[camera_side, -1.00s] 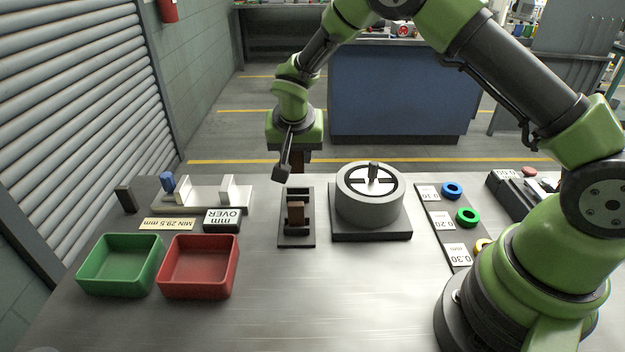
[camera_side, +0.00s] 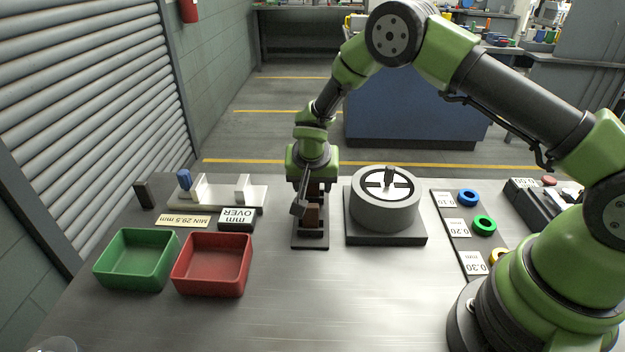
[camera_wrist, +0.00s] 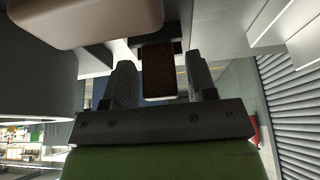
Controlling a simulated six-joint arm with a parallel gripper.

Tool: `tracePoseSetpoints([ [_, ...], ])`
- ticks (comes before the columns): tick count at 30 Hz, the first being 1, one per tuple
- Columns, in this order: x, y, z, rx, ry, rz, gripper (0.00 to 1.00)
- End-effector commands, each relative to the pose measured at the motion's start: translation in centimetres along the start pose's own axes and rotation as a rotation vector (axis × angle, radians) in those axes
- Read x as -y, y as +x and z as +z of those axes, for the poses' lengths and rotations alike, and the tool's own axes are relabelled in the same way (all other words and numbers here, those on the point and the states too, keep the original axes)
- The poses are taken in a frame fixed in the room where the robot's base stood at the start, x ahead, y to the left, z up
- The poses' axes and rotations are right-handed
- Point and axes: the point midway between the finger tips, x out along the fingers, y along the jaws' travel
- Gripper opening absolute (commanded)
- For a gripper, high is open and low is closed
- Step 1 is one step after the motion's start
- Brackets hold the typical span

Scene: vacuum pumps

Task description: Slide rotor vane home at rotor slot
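A brown rotor vane (camera_side: 311,215) stands upright in a black stand (camera_side: 311,242) left of the pump. In the wrist view the brown vane (camera_wrist: 158,72) shows between my fingers, with a gap on each side. My gripper (camera_side: 312,195) points down over the stand in the side view; in the wrist view my gripper (camera_wrist: 161,80) is open around the vane. The round grey pump body (camera_side: 385,207) sits on a dark square base. Its rotor (camera_side: 372,193) has crossing dark slots, and a dark upright piece (camera_side: 389,177) sticks up from it.
A green bin (camera_side: 137,260) and a red bin (camera_side: 212,265) stand at front left. A pale gauge fixture (camera_side: 220,196) with a blue piece (camera_side: 184,179) is behind them. A strip with coloured rings (camera_side: 483,225) lies right of the pump. The front middle table is clear.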

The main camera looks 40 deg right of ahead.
Motion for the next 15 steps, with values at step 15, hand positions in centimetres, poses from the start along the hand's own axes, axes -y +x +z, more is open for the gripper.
tracePoseSetpoints([
  [15,0.0,-2.6,-0.1,-0.003,0.000,-0.002,0.57],
])
